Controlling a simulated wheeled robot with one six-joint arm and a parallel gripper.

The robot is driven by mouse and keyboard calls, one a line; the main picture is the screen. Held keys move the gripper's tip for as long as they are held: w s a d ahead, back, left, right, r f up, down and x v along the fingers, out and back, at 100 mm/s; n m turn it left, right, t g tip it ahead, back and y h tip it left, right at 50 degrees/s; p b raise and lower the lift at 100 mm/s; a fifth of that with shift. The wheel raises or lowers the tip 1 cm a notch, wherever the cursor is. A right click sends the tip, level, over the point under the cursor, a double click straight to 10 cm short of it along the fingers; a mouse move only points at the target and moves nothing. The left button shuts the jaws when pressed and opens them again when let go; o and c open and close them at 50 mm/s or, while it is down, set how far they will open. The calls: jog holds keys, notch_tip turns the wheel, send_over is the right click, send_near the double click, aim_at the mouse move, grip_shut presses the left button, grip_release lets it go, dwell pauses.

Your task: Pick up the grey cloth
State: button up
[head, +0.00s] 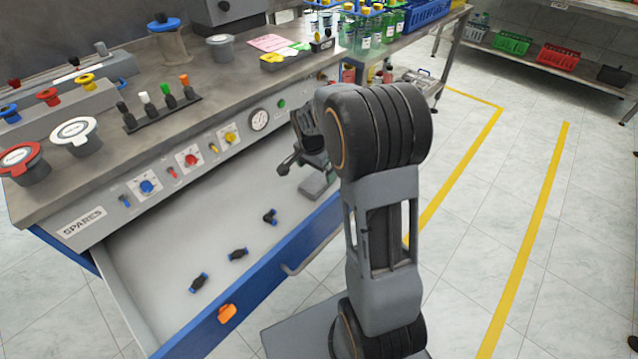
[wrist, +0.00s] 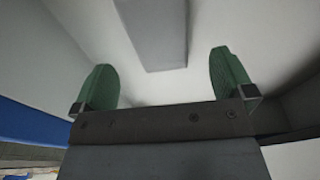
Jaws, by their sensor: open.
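A flat grey rectangular piece, which looks like the folded grey cloth (head: 317,187), lies on the floor of the open drawer (head: 165,255) at its right end. In the wrist view the cloth (wrist: 153,32) lies beyond the fingertips, between them in the picture and apart from both. My gripper (wrist: 162,75) has two green fingers spread wide with nothing between them. In the head view my gripper (head: 290,162) is inside the drawer area, just above and left of the cloth, partly hidden by my arm.
Several small black and blue fittings (head: 238,254) lie in the drawer, left of the cloth. The bench's control panel (head: 190,160) stands behind the drawer. The drawer floor around the cloth is bare.

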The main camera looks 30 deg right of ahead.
aim_at(319, 179)
jog(key=f, duration=0.1)
jog(key=f+b, duration=0.1)
jog(key=f, duration=0.1)
jog(key=f+b, duration=0.1)
jog(key=f, duration=0.1)
jog(key=shift+w+d, duration=0.1)
jog(key=shift+d, duration=0.25)
jog(key=c, duration=1)
jog(key=shift+o, duration=0.2)
notch_tip(319, 179, up, 10)
jog(key=p, duration=0.3)
